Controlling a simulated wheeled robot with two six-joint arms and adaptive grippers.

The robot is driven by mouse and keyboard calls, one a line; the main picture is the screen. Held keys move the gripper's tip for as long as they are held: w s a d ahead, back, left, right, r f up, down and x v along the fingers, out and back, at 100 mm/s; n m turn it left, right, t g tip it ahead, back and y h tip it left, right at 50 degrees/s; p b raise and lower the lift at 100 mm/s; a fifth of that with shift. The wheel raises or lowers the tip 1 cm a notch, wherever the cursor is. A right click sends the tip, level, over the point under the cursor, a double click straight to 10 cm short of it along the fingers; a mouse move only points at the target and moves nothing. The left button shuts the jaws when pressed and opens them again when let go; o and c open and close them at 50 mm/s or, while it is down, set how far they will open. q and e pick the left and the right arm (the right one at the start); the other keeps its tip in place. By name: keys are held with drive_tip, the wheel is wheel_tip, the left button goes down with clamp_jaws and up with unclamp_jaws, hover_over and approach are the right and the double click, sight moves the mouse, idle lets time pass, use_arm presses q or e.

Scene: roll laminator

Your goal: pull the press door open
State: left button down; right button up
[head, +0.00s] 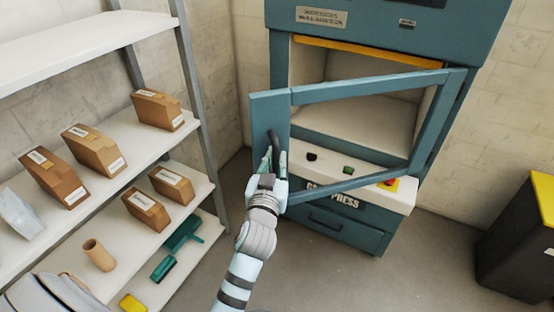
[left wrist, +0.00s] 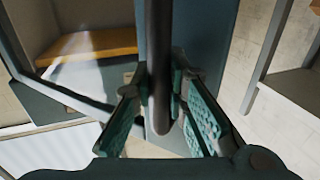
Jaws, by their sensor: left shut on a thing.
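The press door (head: 268,108) is a teal frame with a large open middle. It stands partly open, its left edge swung out from the teal press (head: 390,38) and its right side at the press body. A dark upright handle (head: 273,143) is on the door's left edge. My left gripper (head: 272,166) is shut on this handle. In the left wrist view the handle (left wrist: 160,45) runs between the two green-padded fingers. My right gripper is not in view.
White shelves (head: 70,47) with brown boxes (head: 157,110) stand at the left, near the arm. A white ledge with buttons (head: 388,184) is below the press opening. A black bin with a yellow top (head: 520,245) stands at the right. The floor (head: 400,265) in front is clear.

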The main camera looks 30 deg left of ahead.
use_arm(q)
drive_tip(key=c, duration=1.6)
unclamp_jaws()
drive_tip(key=shift+a, duration=0.1)
drive_tip(key=shift+o, duration=0.2)
